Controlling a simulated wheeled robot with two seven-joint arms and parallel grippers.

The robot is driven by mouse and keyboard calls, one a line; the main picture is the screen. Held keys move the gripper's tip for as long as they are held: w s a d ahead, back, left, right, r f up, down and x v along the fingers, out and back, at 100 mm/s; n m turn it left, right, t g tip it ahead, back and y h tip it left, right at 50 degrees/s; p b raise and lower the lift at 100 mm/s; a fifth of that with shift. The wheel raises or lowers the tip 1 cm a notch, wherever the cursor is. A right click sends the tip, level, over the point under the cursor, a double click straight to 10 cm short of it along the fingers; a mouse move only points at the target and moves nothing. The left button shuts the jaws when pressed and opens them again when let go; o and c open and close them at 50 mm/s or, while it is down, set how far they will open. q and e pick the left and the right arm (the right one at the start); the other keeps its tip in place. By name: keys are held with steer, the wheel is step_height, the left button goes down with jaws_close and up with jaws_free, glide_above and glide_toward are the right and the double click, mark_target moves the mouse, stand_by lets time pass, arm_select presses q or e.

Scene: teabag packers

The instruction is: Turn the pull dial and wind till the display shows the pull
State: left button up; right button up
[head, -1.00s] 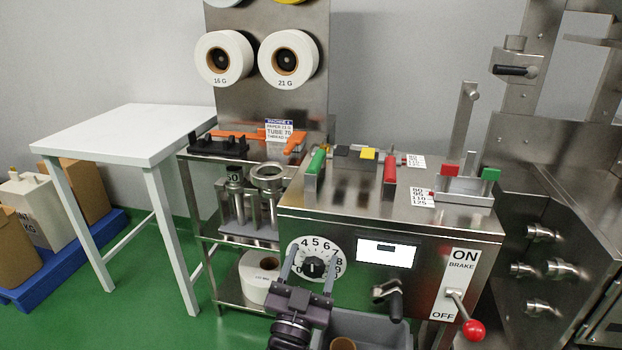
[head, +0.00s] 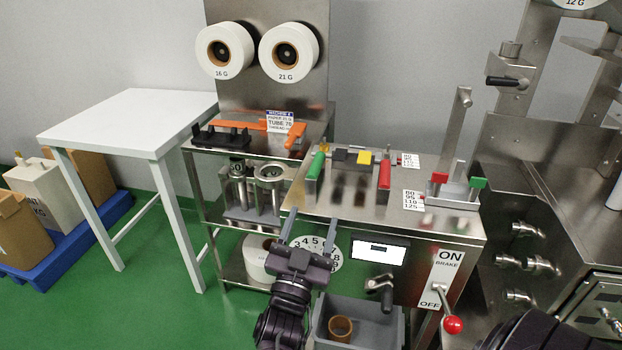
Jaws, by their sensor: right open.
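The pull dial (head: 328,253) is a white numbered disc on the front of the steel machine. Its upper and right numbers show, while its black centre knob is hidden behind my right gripper (head: 310,224). The right gripper is open, with its two fingers apart and pointing up in front of the dial; whether it touches is unclear. The display (head: 379,249) right of the dial is a lit white screen with a small dark bar and no readable number. The winding crank (head: 381,288) with a black handle sits below the display. My left gripper is out of view.
The brake lever's red ball (head: 453,324) hangs down near OFF, right of the crank. A grey bin (head: 390,328) with a brown ring (head: 340,328) stands below. Coloured handles stand on the machine top. A white table (head: 130,118) is at left.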

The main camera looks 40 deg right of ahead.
step_height(320, 180, up, 2)
steer(key=shift+r+p, duration=0.2)
steer(key=shift+p, duration=0.35)
arm_select(q)
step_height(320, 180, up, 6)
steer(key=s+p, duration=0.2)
steer(key=p, duration=0.2)
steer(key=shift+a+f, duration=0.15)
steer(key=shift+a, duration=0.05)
arm_select(e)
step_height(320, 180, up, 5)
steer(key=shift+f, duration=0.1)
